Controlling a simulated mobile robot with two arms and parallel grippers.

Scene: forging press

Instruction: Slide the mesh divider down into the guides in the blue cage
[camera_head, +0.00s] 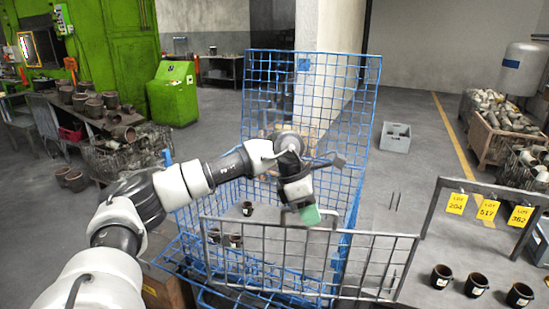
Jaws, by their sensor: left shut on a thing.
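The blue cage (309,100) stands in the middle, its tall back panel upright and its lower part in front of me. The grey mesh divider (378,265) is a wide wire panel with a metal frame. It is tilted a little in the picture, its right end lower, and overlaps the cage's front. My left gripper (311,214), with green fingertips, is shut on the divider near the middle of its top rail. The guides cannot be made out, and whether the divider's lower edge touches the cage is unclear. My right gripper is out of view.
Dark cups (247,208) stand inside the cage. At right, a rack (433,215) carries yellow lot tags above more cups (441,276). A grey crate (396,138) stands on the floor behind. Parts and baskets fill the left side.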

